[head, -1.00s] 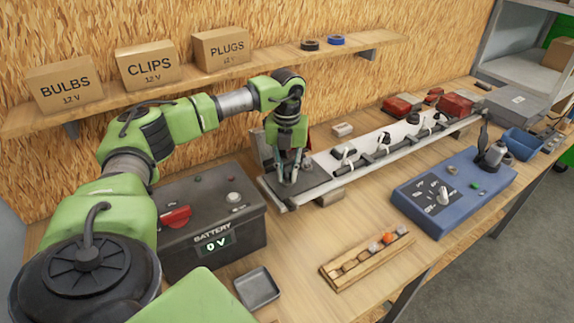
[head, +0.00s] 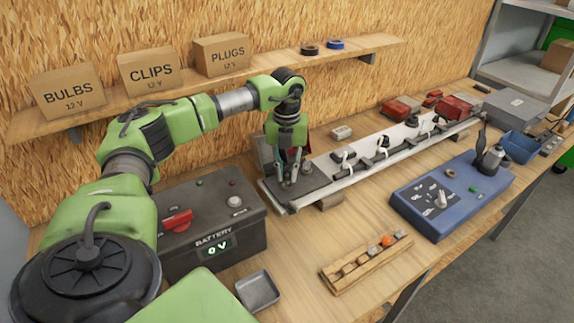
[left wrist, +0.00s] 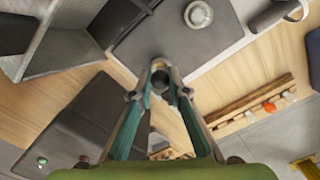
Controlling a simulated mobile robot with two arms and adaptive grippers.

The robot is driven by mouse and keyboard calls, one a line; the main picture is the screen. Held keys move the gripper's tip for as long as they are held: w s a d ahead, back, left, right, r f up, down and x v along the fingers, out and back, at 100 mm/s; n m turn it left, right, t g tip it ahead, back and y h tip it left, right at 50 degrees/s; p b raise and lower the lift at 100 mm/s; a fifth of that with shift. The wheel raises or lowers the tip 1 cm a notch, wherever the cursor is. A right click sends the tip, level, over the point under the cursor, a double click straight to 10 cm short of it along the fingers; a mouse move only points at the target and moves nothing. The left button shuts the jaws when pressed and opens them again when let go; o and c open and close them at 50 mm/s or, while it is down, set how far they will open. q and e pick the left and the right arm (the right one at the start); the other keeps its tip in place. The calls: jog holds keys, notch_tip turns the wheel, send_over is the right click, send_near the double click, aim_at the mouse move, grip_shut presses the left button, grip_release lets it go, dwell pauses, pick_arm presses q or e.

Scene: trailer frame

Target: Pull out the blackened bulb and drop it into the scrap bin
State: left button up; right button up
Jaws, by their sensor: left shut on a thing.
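My left gripper (head: 290,178) points down over the dark plate (head: 315,181) at the near-left end of the long pale trailer bar. In the left wrist view its fingertips (left wrist: 160,84) are shut on a small round bulb (left wrist: 160,66) with a dark top. I cannot tell whether the bulb is still seated in its socket. A second, pale round part (left wrist: 199,15) sits on the same plate. No bin is marked as scrap; a small grey open tray (head: 258,290) and a blue open bin (head: 519,146) are in view. My right gripper is not seen.
A dark battery box (head: 215,218) reading 0 V stands left of the plate. A wooden rack (head: 367,262) with small parts, one orange, lies in front. A blue control box (head: 452,194) is on the right.

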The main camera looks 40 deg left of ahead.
aim_at(287, 172)
pick_arm(q)
jog(key=shift+r+p, duration=1.2)
jog(key=shift+r, duration=0.45)
dwell(0.8)
